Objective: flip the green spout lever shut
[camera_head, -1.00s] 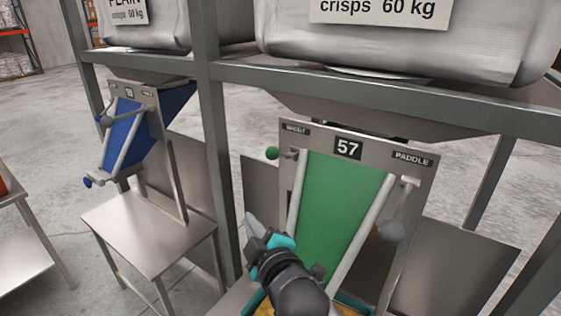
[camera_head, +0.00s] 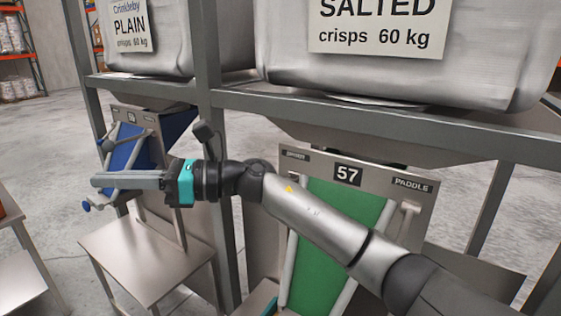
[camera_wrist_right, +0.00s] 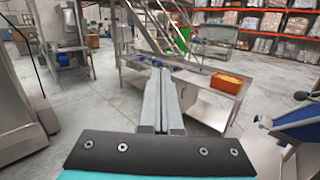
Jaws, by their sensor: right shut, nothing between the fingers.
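The green spout (camera_head: 323,215) is at station 57, under the bag labelled SALTED. My right forearm crosses in front of it. The spout's green-knobbed lever at its upper left is hidden behind my arm, so its position cannot be told. A grey paddle lever (camera_head: 408,212) shows at the spout's right. My right gripper (camera_head: 97,182) is shut and empty, pointing left, well to the left of the green spout and in front of the blue one. Its closed fingers also show in the right wrist view (camera_wrist_right: 160,88).
The blue spout (camera_head: 124,148) stands at the left behind my right gripper. A steel frame post (camera_head: 207,75) rises between the stations. A bare steel table (camera_head: 140,250) is below the blue spout. The wrist view shows an orange crate (camera_wrist_right: 228,83) on a bench.

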